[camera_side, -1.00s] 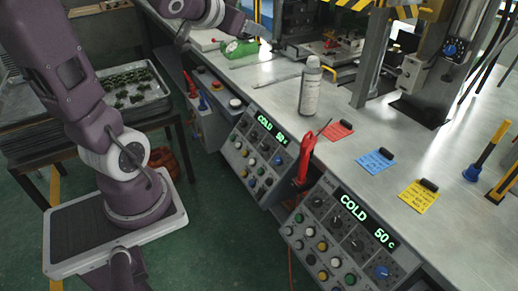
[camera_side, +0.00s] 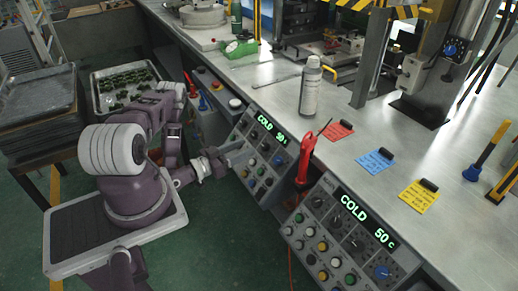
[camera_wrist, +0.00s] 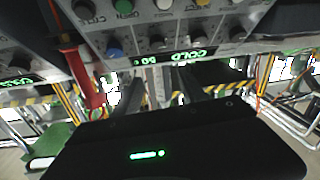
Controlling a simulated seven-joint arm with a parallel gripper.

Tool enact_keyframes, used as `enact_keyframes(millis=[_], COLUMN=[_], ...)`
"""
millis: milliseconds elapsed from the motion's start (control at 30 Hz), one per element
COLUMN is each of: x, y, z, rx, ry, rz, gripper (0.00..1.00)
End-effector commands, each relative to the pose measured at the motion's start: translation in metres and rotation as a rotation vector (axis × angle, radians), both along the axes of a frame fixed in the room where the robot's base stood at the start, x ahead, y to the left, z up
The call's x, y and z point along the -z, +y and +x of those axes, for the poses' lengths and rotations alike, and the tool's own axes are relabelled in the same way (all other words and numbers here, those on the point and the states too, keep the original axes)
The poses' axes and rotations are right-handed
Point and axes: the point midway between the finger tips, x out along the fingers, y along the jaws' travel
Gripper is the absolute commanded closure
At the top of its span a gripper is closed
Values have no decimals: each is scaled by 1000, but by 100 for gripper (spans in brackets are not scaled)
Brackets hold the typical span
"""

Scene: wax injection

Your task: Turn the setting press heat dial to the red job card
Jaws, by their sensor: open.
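Two sloped control panels front the bench in the side view. The left panel (camera_side: 258,180) has a display (camera_side: 272,128) reading COLD 50, and a blue dial (camera_side: 277,160). The right panel (camera_side: 318,262) has a display (camera_side: 365,221) reading COLD 50 C, and a blue dial (camera_side: 382,272). I cannot tell which belongs to the setting press. The red job card (camera_side: 340,132) lies on the bench; its writing is too small to read. My gripper (camera_side: 240,153) is open at the left panel's left side. In the wrist view this panel's display (camera_wrist: 175,57) and blue dial (camera_wrist: 114,47) show upside down.
A blue card (camera_side: 375,162) and a yellow card (camera_side: 419,199) lie near the bench edge. A red-handled tool (camera_side: 304,160) hangs between the panels; it also shows in the wrist view (camera_wrist: 83,75). A spray bottle (camera_side: 310,90) stands on the bench.

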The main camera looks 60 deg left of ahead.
Motion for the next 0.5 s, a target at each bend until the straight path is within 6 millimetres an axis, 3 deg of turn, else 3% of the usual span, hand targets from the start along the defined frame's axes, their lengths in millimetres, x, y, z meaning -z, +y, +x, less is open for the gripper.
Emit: enact_keyframes(millis=[33, 133, 500], x=[17, 34, 35], y=[-1, 0, 6], z=[0, 2, 63], rx=[2, 2, 2], ry=[-1, -1, -1], rz=[1, 1, 1], gripper=[51, 51, 51])
